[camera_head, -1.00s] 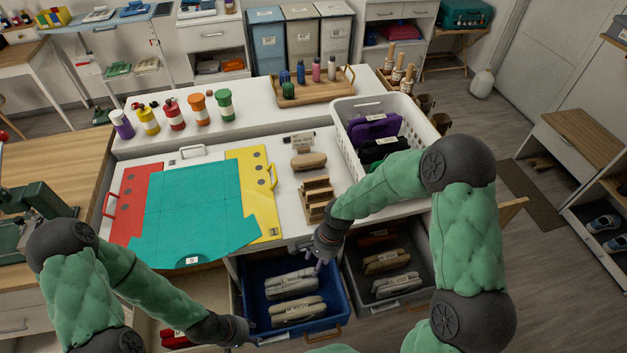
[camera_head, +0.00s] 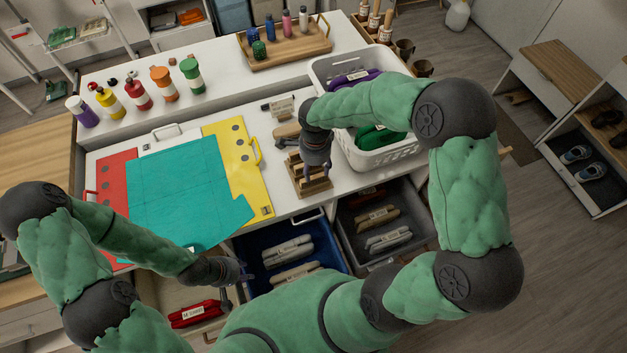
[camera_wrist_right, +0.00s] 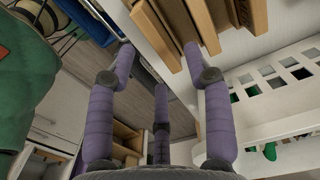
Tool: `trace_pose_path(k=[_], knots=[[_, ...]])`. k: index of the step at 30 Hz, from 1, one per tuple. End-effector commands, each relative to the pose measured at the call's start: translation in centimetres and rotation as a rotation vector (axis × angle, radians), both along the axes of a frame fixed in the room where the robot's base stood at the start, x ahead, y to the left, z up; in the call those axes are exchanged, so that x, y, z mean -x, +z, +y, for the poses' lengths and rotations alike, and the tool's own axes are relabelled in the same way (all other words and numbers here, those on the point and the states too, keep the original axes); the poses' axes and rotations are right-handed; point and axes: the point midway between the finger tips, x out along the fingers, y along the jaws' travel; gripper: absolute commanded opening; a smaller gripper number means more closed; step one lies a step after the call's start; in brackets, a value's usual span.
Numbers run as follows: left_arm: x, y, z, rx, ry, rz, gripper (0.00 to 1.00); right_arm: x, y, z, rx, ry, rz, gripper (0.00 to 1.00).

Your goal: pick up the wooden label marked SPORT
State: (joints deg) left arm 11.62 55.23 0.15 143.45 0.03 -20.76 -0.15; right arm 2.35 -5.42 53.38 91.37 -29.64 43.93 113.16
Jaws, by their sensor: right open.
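Several wooden pieces stand in a small wooden rack (camera_head: 318,187) on the white counter, left of the white basket. In the right wrist view, wooden slats (camera_wrist_right: 165,32) show close up at the top. No SPORT lettering is readable, so I cannot tell which piece bears it. My right gripper (camera_head: 315,172) is over the rack, pointing down, its fingers partly hidden by the wrist. In the right wrist view, its purple fingers (camera_wrist_right: 158,62) are spread, with nothing held and the slats near one fingertip. My left gripper (camera_head: 240,272) is low by the counter's front edge; its fingers are too small to judge.
The white basket (camera_head: 385,158) with pouches stands right of the rack. An open blue bin (camera_head: 258,250) and a grey bin (camera_head: 350,235) sit below the front edge. Bottles on a wooden tray (camera_head: 290,50) stand behind.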

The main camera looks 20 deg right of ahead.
Motion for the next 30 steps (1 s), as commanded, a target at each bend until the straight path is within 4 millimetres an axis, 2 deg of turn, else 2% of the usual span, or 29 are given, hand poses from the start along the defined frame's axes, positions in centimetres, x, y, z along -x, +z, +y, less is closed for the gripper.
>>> trace_pose_path(k=[7,16,23,24,29,30], knots=[[0.0,-0.2,0.0,0.0,0.0,-0.001,0.4,0.1,-1.3,0.1,0.0,0.001,-0.001,0.52],[-0.1,-0.9,0.0,0.0,0.0,-0.001,0.4,0.3,-5.2,0.3,-0.001,0.0,0.0,0.52],[-0.1,-0.8,0.0,0.0,0.0,-0.001,0.4,0.3,-5.5,0.3,-0.001,0.001,-0.002,0.52],[0.0,-0.8,0.0,0.0,0.0,-0.001,0.4,0.3,-5.5,0.3,-0.001,0.001,-0.002,0.49],[0.0,-0.8,0.0,0.0,0.0,-0.001,0.4,0.3,-5.5,0.3,-0.001,0.001,-0.002,0.04],[0.0,-0.8,0.0,0.0,0.0,-0.001,0.4,0.3,-5.5,0.3,-0.001,0.001,-0.002,0.0]])
